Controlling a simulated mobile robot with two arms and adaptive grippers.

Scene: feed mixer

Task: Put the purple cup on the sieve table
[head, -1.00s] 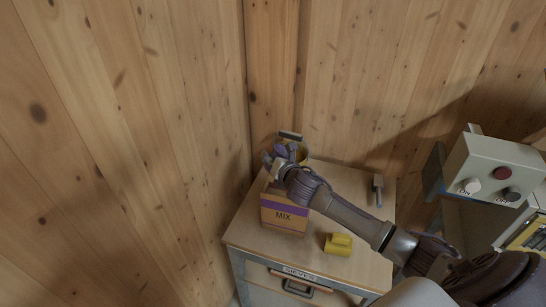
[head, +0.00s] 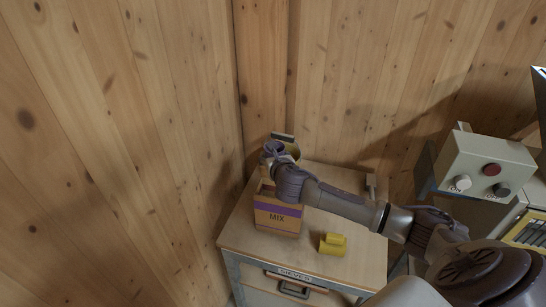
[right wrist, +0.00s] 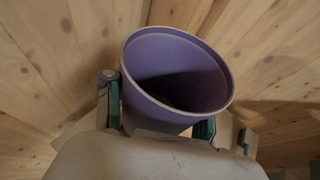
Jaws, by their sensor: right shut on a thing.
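The purple cup (head: 275,147) is in my right gripper (head: 272,156), above the back left part of the sieve table (head: 240,232). In the right wrist view the cup (right wrist: 150,117) is tilted, its open mouth towards the camera. The green-padded fingers of the right gripper (right wrist: 160,107) are shut on it from both sides. The inside of the cup is dark. The table has a wooden top and a SIEVES label on its front. The gripper hides whether the cup touches anything below. My left gripper is not in view.
A MIX box (head: 277,219) with a purple stripe stands on the table just below the gripper. A yellow object (head: 332,244) lies to its right. A yellowish container (head: 294,150) is behind the gripper. A control box (head: 485,165) with buttons stands at right. Wooden walls close the back.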

